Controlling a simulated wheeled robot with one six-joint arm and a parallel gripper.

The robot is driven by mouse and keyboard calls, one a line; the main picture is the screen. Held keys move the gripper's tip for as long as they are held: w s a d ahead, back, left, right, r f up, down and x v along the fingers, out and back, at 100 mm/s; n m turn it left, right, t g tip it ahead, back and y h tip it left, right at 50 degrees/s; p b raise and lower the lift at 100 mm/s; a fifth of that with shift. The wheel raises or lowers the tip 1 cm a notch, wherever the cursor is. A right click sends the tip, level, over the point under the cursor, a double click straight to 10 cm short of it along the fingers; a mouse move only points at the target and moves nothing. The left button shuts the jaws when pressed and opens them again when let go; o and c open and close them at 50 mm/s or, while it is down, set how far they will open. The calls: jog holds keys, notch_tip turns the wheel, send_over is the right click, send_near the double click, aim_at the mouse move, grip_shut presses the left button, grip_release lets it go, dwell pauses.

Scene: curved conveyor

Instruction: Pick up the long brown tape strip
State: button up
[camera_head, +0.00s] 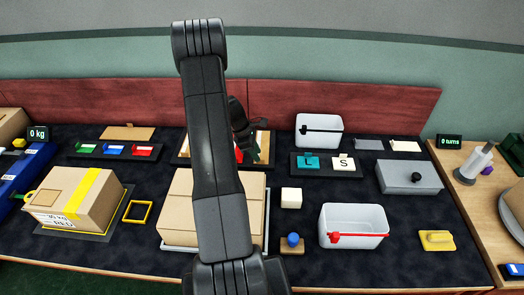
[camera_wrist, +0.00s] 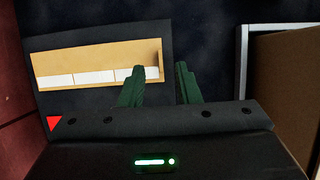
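My gripper (camera_wrist: 159,76) has its two dark green fingers apart with nothing visible between them. In the head view it (camera_head: 251,150) is behind my arm, above a dark tray. A long flat tan-brown strip (camera_wrist: 95,57) lies on that dark tray in the wrist view, with several white patches along its near edge. It seems to be the brown tape strip, but I cannot be sure. It is left of and beyond my fingers; the left fingertip overlaps its right end in the picture. In the head view my arm hides much of this tray; tan (camera_head: 263,142) shows at its right.
A cardboard box (camera_head: 180,210) on a white tray stands in front, partly behind my arm. A taped box (camera_head: 75,198) is at left. Coloured tabs (camera_head: 114,150) and a tan piece (camera_head: 127,132) lie behind. White bins (camera_head: 353,220) and a grey box (camera_head: 408,177) are at right.

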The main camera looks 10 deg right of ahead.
jog(key=b+x, duration=0.1)
jog(key=x, duration=0.2)
jog(key=shift+d+f, duration=0.1)
grip_shut()
